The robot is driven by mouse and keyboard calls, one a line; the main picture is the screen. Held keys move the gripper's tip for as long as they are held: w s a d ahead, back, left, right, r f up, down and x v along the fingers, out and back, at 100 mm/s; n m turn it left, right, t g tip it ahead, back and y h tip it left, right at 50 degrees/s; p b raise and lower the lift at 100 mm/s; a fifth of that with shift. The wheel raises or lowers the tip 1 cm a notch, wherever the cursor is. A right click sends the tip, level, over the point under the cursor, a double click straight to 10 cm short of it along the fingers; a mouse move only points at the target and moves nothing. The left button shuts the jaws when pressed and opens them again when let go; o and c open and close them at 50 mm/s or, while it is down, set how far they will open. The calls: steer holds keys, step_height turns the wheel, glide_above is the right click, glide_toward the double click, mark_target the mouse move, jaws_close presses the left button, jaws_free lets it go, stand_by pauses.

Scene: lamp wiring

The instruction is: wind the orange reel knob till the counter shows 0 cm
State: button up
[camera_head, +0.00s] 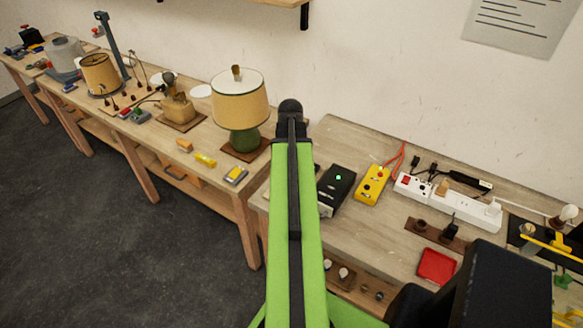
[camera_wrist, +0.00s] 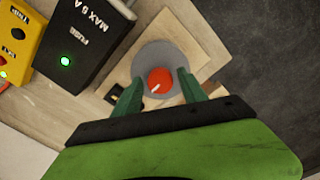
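The orange-red reel knob (camera_wrist: 160,81) with a white pointer mark shows in the wrist view. It sits on a grey round disc (camera_wrist: 152,61) on a light wooden plate. My gripper (camera_wrist: 160,77) has its two green fingers apart, one on each side of the knob, with a gap seen on both sides. How high the tips are above the disc I cannot tell. A small dark part (camera_wrist: 115,93) lies by the left finger, partly hidden. No readable counter figure is in view. In the head view my arm hides the knob and gripper.
A black fuse box (camera_wrist: 85,35) with a green light stands close to the reel; it also shows in the head view (camera_head: 337,184). A yellow box (camera_head: 371,186) and a white power strip (camera_head: 445,203) lie right of it. A lamp (camera_head: 240,100) stands on the left bench.

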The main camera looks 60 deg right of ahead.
steer(key=shift+o, duration=0.4)
steer(key=shift+w, duration=0.1)
step_height(320, 180, up, 17)
steer(key=p, duration=1.7)
steer(key=shift+r, duration=0.2)
